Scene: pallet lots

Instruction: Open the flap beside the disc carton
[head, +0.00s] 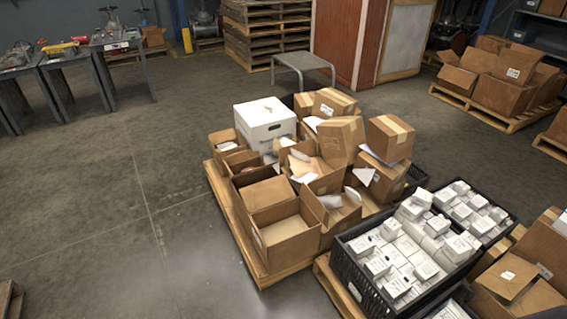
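A wooden pallet (227,223) in the middle carries a cluster of brown cartons. At its front, an open, apparently empty carton (286,241) has a raised brown panel (269,193) at its back. Behind it are open cartons with white paper, and closed, tilted cartons (390,138) stand at the right. A white box (264,121) with a dark handle slot stands at the back left. I cannot tell which carton is the disc carton or which flap is beside it; no discs are distinguishable. Neither of my grippers is in view.
Black crates (367,290) of small white boxes stand right of the pallet, with more open cartons (516,283) at the lower right. A low grey table (303,61) and stacked pallets (262,35) are behind. Dark workbenches (75,70) stand far left.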

